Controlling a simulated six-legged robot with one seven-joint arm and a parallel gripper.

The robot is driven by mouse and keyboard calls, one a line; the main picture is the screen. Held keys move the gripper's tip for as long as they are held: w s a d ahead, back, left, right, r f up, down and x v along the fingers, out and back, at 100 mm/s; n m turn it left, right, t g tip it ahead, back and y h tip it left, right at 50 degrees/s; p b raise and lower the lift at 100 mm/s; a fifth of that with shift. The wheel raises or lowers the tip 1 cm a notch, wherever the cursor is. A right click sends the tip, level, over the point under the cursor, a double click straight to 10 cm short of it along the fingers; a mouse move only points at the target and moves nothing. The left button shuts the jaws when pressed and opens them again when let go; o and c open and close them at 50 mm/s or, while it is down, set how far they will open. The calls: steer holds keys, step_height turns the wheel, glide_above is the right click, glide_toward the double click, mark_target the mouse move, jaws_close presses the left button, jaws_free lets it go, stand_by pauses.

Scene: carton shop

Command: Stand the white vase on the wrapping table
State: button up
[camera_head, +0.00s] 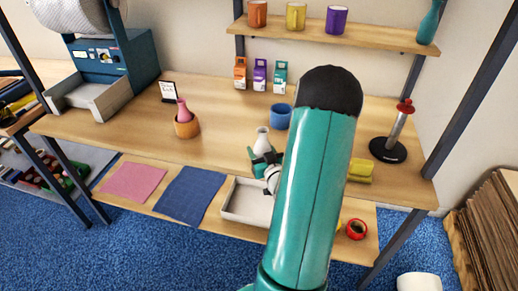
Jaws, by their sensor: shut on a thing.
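The white vase (262,139) is upright in the middle of the head view, with its neck and upper body showing above my gripper. My gripper (264,157) is shut around the vase's body; its teal and dark parts hide the lower half. The vase is at the front edge of the wooden wrapping table (225,148). I cannot tell whether its base touches the tabletop or is held above it. My teal arm covers the area to the right of the gripper.
A blue cup (277,117) stands just behind the vase. A wooden pot (187,127) with a pink vase (183,110) stands to the left. A white tray (243,203) sits below. A dark-based roll stand (388,149) is at right. The tabletop between pot and vase is clear.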

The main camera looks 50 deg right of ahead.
steer(key=shift+w+a, duration=0.1)
steer(key=shift+w, duration=0.05)
steer(key=shift+s+f, duration=0.15)
steer(key=shift+s, duration=0.05)
steer(key=o, duration=1)
steer(key=shift+w, duration=0.1)
steer(key=shift+o, duration=1)
steer(key=shift+f, duration=0.1)
